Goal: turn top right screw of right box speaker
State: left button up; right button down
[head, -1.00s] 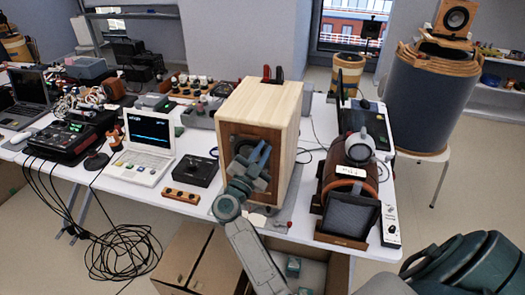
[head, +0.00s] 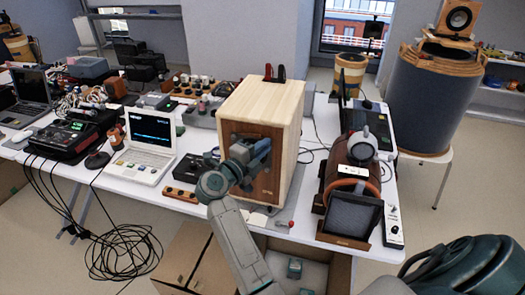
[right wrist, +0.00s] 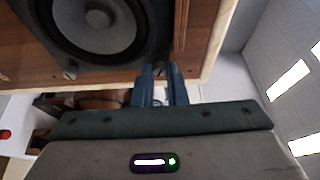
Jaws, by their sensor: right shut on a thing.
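The box speaker (head: 277,103) is a pale wooden cabinet with a brown front panel, standing on the white table. My right gripper (head: 264,148) is at the upper right part of that front panel, and its wrist hides much of the panel. In the right wrist view the gripper's fingers (right wrist: 159,72) are close together at a panel corner, shut on a small screw that they mostly hide. I cannot tell how far the held screw is turned. My left gripper is out of view.
A white laptop (head: 148,147), a black box (head: 188,168) and a wooden switch block (head: 179,195) lie left of the speaker. A brown cylindrical device (head: 345,165) stands right of it. An open cardboard box (head: 187,255) is below the table edge.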

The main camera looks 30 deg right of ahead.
pick_arm(q)
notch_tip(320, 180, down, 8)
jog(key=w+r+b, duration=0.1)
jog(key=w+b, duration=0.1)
jog(key=b, duration=0.6)
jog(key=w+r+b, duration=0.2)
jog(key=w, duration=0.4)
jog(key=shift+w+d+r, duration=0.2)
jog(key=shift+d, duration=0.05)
pick_arm(e)
jog(key=shift+s+d+r+m+t+y, duration=0.1)
jog(key=shift+m+t+y, duration=0.3)
jog(key=shift+m+y, duration=1.15)
jog(key=shift+s+d+r+m+t+y, duration=0.1)
jog(key=shift+m+t+y, duration=0.4)
jog(key=shift+m, duration=2)
jog(key=shift+r+m+t+y, duration=0.1)
jog(key=shift+m+t+y, duration=0.2)
jog(key=shift+m+y, duration=1.3)
jog(key=shift+m+h, duration=0.45)
jog(key=c, duration=1.5)
grip_release()
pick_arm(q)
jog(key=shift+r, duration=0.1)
pick_arm(e)
jog(key=shift+o, duration=0.2)
jog(key=shift+a+r, duration=0.1)
